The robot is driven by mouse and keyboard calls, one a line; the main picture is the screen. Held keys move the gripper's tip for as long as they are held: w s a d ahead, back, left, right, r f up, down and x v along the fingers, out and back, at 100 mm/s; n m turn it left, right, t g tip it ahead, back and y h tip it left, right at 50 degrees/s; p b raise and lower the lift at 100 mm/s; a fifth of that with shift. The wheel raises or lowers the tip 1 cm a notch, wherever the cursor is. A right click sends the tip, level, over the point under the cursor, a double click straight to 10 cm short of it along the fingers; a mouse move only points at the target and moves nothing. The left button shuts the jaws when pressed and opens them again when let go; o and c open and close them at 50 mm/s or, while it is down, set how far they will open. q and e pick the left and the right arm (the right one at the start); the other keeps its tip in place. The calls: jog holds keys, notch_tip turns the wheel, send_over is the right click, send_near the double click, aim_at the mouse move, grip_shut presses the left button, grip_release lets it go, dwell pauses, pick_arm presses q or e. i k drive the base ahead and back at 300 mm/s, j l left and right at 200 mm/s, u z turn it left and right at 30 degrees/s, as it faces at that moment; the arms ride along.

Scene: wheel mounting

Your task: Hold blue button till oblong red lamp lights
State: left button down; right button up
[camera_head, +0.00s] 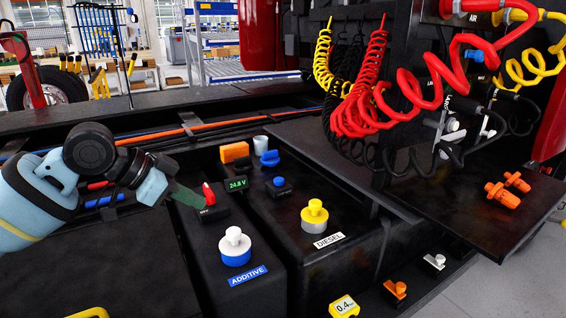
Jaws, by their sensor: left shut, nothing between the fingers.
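A small blue button (279,181) sits on a little black box on top of the dark tank, right of the green "24.8 V" display (236,183). My left gripper (194,199) is shut and empty. Its tip is just left of a bright red upright piece (209,194) on a black labelled block, left of the display and apart from the blue button. I cannot tell whether this red piece is a lamp or a switch, or whether the tip touches it. No clearly lit oblong red lamp shows. My right gripper is out of view.
A blue knob (269,158), an orange block (235,152) and a white cup stand behind the button. A yellow diesel cap (314,215) and a white-and-blue additive cap (235,247) stand in front. Coiled red hoses (365,105) hang at the right.

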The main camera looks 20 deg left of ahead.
aim_at(278, 182)
jog(key=i, duration=0.9)
